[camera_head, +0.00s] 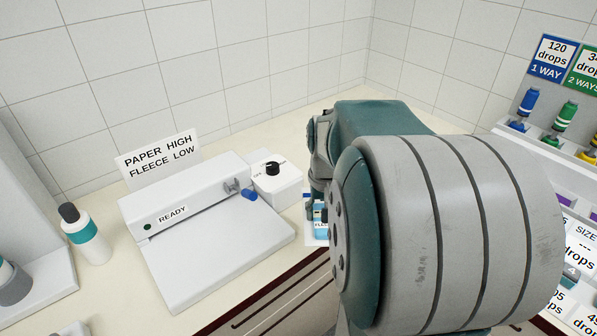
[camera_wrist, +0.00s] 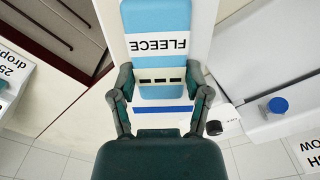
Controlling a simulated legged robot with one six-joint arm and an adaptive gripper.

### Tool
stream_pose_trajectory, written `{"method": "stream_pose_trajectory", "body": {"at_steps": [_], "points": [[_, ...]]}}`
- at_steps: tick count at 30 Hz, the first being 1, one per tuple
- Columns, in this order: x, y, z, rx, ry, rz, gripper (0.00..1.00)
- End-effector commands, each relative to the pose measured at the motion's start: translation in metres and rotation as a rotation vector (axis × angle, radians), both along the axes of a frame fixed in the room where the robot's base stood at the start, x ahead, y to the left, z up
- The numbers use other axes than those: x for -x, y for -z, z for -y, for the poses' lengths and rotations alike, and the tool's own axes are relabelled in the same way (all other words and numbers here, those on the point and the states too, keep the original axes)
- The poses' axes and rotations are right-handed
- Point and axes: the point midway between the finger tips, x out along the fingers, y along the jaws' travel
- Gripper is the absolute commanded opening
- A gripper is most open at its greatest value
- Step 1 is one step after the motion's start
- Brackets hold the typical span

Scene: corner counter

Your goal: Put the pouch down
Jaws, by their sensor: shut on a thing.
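The pouch (camera_wrist: 153,18) is light blue with a white FLEECE label and a row of dark marks below it. In the wrist view it lies between the two fingers of my gripper (camera_wrist: 160,82), which is shut on it. A white surface with a blue stripe (camera_wrist: 163,109) shows around the pouch's lower end; I cannot tell whether it is part of the pouch. In the head view a small part of the pouch (camera_head: 320,217) shows left of my arm, near the counter's front edge. My arm hides the rest, and whether the pouch touches the counter is unclear.
A white sealer (camera_head: 215,235) marked READY, with a blue knob (camera_head: 249,194), stands left of my gripper. A white dial box (camera_head: 275,183) is beside it. A sign (camera_head: 158,155) stands behind. A bottle (camera_head: 86,236) is at left; a dropper rack (camera_head: 541,139) is at right.

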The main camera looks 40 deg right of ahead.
Motion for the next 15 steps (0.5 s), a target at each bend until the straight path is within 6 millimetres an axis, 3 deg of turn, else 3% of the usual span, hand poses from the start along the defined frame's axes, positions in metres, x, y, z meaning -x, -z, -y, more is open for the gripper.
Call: {"method": "stream_pose_trajectory", "body": {"at_steps": [1, 4, 10, 15], "points": [[0.004, 0.004, 0.016, -0.002, 0.042, -0.003, 0.15], [0.009, 0.009, 0.038, -0.001, 0.095, -0.001, 0.15], [0.011, 0.014, 0.058, -0.001, 0.136, -0.001, 0.15], [-0.009, 0.027, 0.076, -0.002, 0.135, -0.002, 0.15]]}}
